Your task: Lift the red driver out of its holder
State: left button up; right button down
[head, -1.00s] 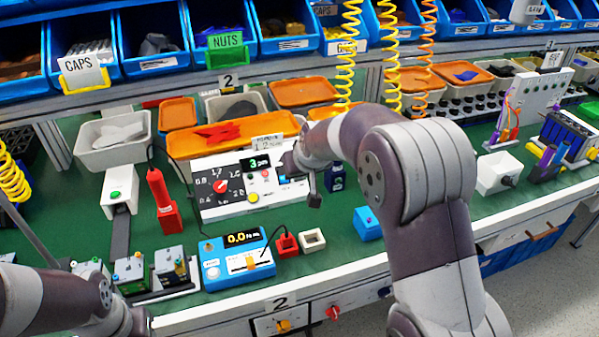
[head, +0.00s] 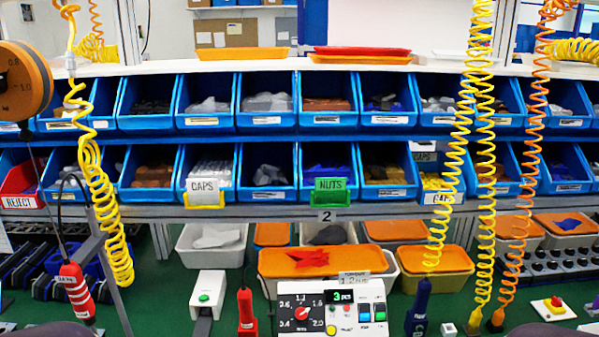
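A red driver (head: 246,306) stands upright at the bottom of the head view, between a white box with a green button and a white control panel. Its lower part and its holder are cut off or barely visible at the frame's bottom edge. A second red driver-like tool (head: 76,291), with white bands and a small label, hangs at the lower left from a dark cable loop. Neither gripper is in view. Only dark rounded bits, likely my arms, show along the bottom edge.
The white box (head: 208,292) is left of the driver. A blue tool (head: 419,308) hangs on a yellow coil. An orange tray (head: 312,262) and blue bins (head: 267,181) stand behind.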

aim_at(245, 295)
jog(key=l+u, duration=0.2)
jog(key=u, duration=1.35)
jog(key=i+l, duration=0.1)
jog(key=l, duration=0.2)
jog(key=i+l, duration=0.1)
jog(key=l, duration=0.2)
jog(key=i+l, duration=0.1)
jog(key=l, duration=0.2)
jog(key=k+j+u, duration=0.15)
jog(key=i+j, duration=0.05)
